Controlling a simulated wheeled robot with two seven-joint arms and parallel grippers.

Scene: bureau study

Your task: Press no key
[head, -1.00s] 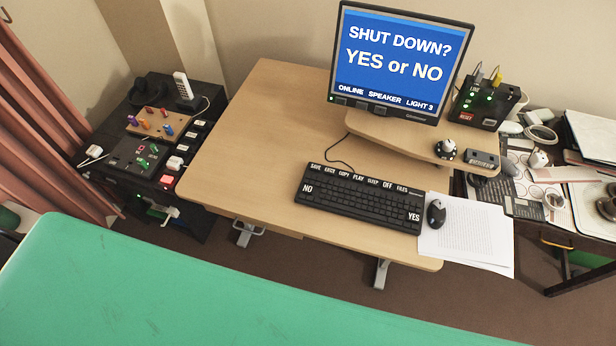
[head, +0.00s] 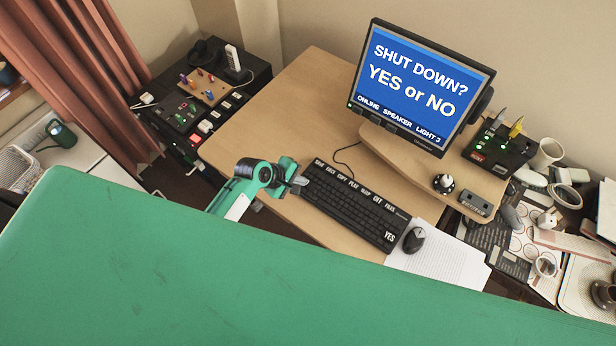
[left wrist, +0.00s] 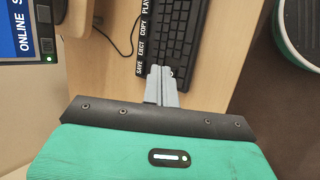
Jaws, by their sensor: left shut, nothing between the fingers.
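The black keyboard (head: 350,205) lies on the wooden desk, with white-labelled keys along its back edge. The YES key (head: 389,236) shows at its right end. The NO key at the left end is hidden behind my left gripper (head: 301,181), which is shut and empty. In the left wrist view the shut fingertips (left wrist: 162,70) are over the keyboard end (left wrist: 176,45) near the SAVE and EJECT labels; I cannot tell whether they touch. The monitor (head: 419,85) reads "SHUT DOWN? YES or NO". My right gripper is not in view.
A mouse (head: 414,239) sits on paper sheets (head: 440,262) right of the keyboard. A wooden riser (head: 425,165) stands behind it with a knob (head: 445,183). Switch panels (head: 190,115) are at the left. The desk left of the monitor (head: 300,100) is clear.

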